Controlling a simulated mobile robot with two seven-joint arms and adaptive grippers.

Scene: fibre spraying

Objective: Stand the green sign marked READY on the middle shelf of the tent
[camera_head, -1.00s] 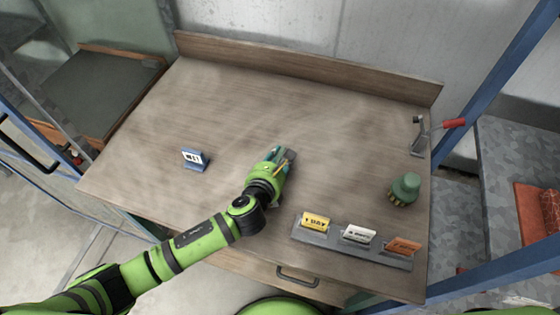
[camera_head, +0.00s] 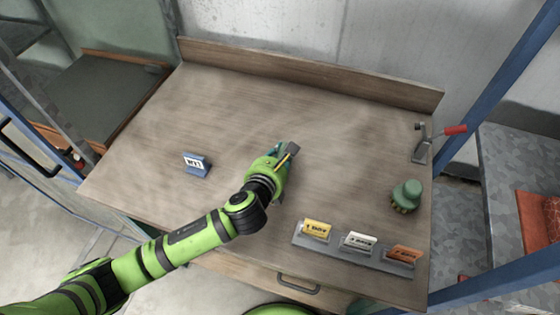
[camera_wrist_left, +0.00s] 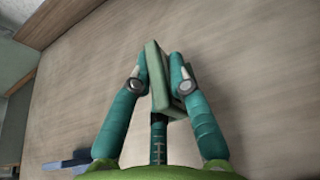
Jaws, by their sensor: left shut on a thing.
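My left gripper (camera_head: 284,151) is over the middle of the wooden bench. In the left wrist view its teal fingers (camera_wrist_left: 160,75) are closed on both sides of a dull green block-like sign (camera_wrist_left: 158,82). The sign's lettering does not show, and in the head view the hand mostly hides it. I cannot tell whether it touches the bench top. The tent and its middle shelf cannot be made out for sure in these frames. My right gripper is not in view.
A blue sign (camera_head: 196,164) stands left on the bench (camera_head: 250,90). A grey rack (camera_head: 340,256) at the front right holds yellow (camera_head: 317,229), white (camera_head: 358,241) and orange (camera_head: 404,254) signs. A green knobbed object (camera_head: 406,195) and a red-handled clamp (camera_head: 424,148) are at right.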

